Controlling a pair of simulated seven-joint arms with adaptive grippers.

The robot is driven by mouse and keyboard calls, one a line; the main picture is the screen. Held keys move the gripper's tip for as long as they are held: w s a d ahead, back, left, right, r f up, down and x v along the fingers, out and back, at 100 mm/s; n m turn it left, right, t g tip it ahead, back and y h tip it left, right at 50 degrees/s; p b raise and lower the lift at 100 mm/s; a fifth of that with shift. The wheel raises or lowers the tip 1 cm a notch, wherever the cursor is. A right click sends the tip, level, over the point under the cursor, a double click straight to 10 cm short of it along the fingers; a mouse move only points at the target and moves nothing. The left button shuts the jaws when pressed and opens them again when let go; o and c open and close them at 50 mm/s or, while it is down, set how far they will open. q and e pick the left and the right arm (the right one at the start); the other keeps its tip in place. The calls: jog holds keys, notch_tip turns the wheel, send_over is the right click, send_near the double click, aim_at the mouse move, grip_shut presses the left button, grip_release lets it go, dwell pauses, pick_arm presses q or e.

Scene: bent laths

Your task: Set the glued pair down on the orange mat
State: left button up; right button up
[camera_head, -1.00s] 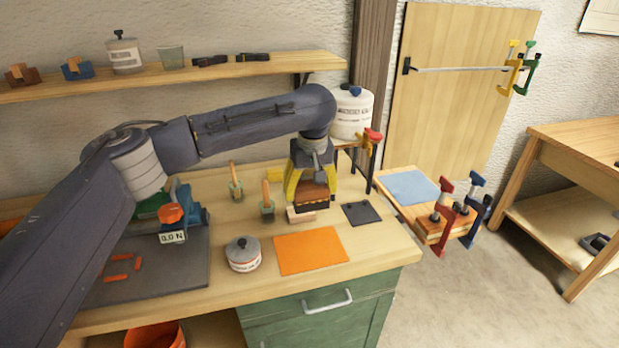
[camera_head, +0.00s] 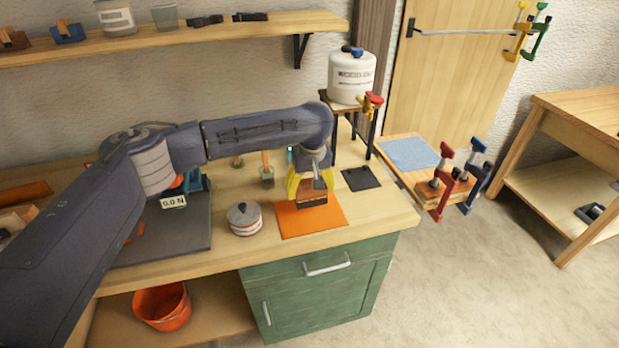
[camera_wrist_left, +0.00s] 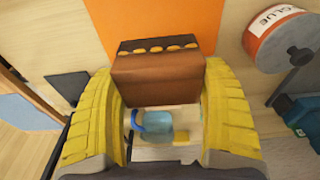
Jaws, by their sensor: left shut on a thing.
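The orange mat (camera_head: 330,222) lies flat at the front right of the workbench. The glued pair (camera_head: 312,202) is a brown block with a darker piece and a row of orange dots at its edge. My left gripper (camera_head: 312,184) is shut on it, over the back part of the mat. In the left wrist view the pair (camera_wrist_left: 158,76) sits between the yellow fingers, with the mat (camera_wrist_left: 150,22) beyond it. I cannot tell whether the pair touches the mat. My right gripper is out of view.
A glue pot (camera_head: 244,218) stands left of the mat, and a dark plate (camera_head: 361,178) lies behind it to the right. A brush jar (camera_head: 267,178) stands behind. A low side table holds a blue mat (camera_head: 408,153) and red and blue clamps. The mat's front is clear.

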pick_arm(q)
jog(key=shift+f, duration=2.15)
jog(key=shift+f, duration=0.65)
jog(key=o, duration=1.1)
jog(key=shift+c, duration=0.2)
